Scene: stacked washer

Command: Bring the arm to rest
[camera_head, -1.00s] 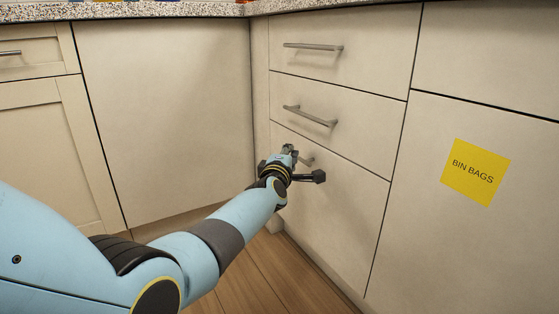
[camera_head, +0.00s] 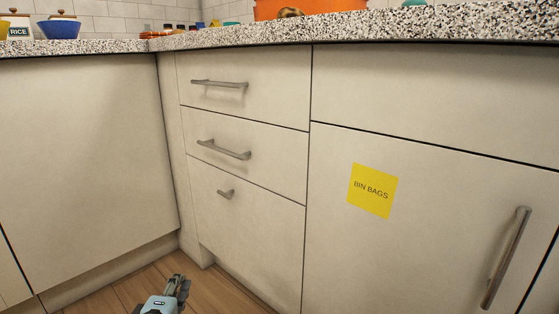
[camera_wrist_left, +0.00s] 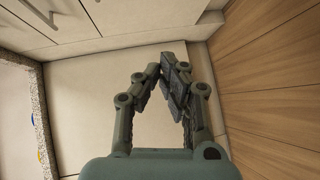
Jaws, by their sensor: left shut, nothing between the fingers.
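My left gripper (camera_head: 177,284) shows at the bottom of the head view, low over the wooden floor and in front of the drawer stack. It is shut and holds nothing. In the left wrist view its fingers (camera_wrist_left: 168,85) meet in front of a pale cabinet panel (camera_wrist_left: 90,110). The rest of my left arm is mostly below the head view's edge. My right gripper is not in view.
Three closed drawers with handles (camera_head: 219,84) stand ahead. To their right is a cabinet door with a yellow "BIN BAGS" label (camera_head: 372,190) and a long handle (camera_head: 507,258). A speckled countertop (camera_head: 400,27) runs above. Wooden floor (camera_head: 140,285) is clear at lower left.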

